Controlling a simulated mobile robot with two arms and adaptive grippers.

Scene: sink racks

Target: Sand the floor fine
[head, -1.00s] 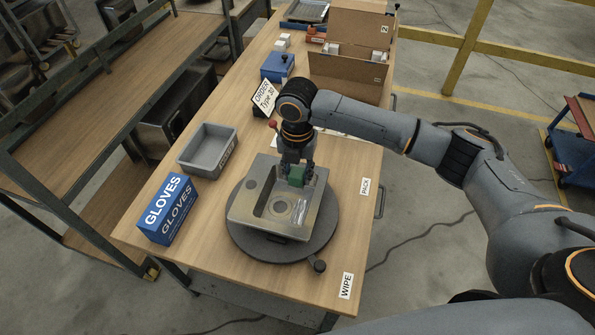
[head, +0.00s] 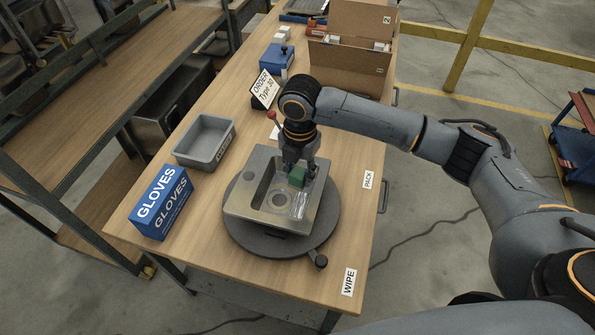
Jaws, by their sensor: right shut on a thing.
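A grey metal sink (head: 246,212) with a rectangular basin and a round drain (head: 279,201) lies on a dark round turntable (head: 240,236) on the wooden bench. My right gripper (head: 298,168) is shut on a green block (head: 297,177) and holds it down inside the basin, at the far right of the drain. Whether the block touches the basin floor cannot be told. A brighter, shiny patch (head: 299,204) shows on the floor right of the drain. My left gripper is not in view.
A grey bin (head: 177,155) and a blue GLOVES box (head: 160,203) stand left of the turntable. An ORDER sign (head: 264,89), a blue box (head: 277,60) and an open cardboard box (head: 345,76) stand farther back. A knobbed handle (head: 320,262) sticks out in front.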

